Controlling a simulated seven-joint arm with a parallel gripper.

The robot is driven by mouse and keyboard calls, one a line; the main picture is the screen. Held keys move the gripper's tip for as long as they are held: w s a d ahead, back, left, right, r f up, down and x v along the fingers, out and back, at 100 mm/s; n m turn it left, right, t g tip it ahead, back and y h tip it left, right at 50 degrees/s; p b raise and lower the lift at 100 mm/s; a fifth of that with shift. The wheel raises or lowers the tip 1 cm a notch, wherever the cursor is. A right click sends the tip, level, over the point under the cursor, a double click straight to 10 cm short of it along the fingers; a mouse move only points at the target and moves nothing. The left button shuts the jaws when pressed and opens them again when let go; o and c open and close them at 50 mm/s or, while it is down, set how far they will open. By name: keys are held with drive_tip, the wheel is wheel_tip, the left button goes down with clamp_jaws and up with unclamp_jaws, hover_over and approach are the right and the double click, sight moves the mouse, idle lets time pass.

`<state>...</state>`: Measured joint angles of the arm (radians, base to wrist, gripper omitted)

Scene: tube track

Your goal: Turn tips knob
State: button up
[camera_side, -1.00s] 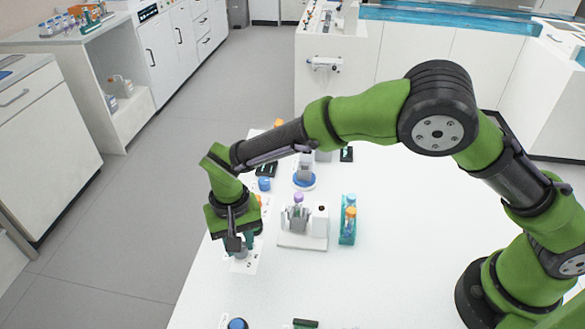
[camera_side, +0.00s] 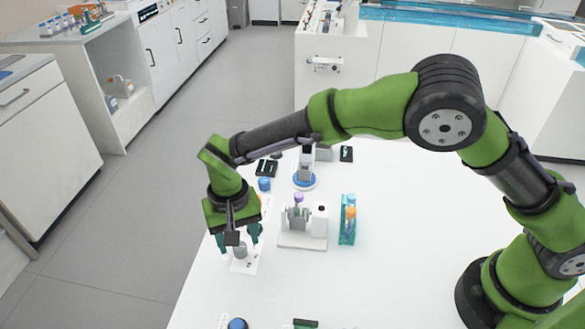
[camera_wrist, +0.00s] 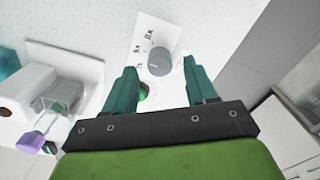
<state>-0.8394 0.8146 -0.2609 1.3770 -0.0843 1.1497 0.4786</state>
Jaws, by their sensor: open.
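The grey round knob (camera_wrist: 160,62) sits on a white panel (camera_wrist: 147,34) with black printed marks in the wrist view. In the side view the knob (camera_side: 240,252) shows below my gripper (camera_side: 239,241), near the left edge of the table. My gripper (camera_wrist: 159,68) is open, with one teal finger on each side of the knob in the wrist view. The fingertips appear above the knob and apart from it. A green round part (camera_wrist: 143,92) of the panel is partly hidden by the left finger. The knob's pointer direction is too small to tell.
A white device with a purple-capped tube (camera_side: 299,199) stands right of the gripper. A blue-based device (camera_side: 304,180) stands farther back. The table (camera_side: 380,270) is clear to the right.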

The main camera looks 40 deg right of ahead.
wheel_tip(320, 180, up, 15)
drive_tip(key=shift+r, duration=0.2)
idle(0.3)
drive_tip(key=s+d+r+t, duration=0.2)
drive_tip(key=s+d, duration=0.3)
drive_tip(key=d, duration=0.4)
drive_tip(key=s+d+r+t+y, duration=0.1)
drive_tip(key=s+d+r+t, duration=0.1)
drive_tip(key=s+d, duration=0.4)
drive_tip(key=s+d+r+m+t+y, duration=0.1)
drive_tip(key=s+d, duration=0.4)
drive_tip(key=d, duration=0.8)
drive_tip(key=shift+s+d+r+t, duration=0.2)
drive_tip(key=shift+d+r+t, duration=0.3)
drive_tip(key=shift+t, duration=0.6)
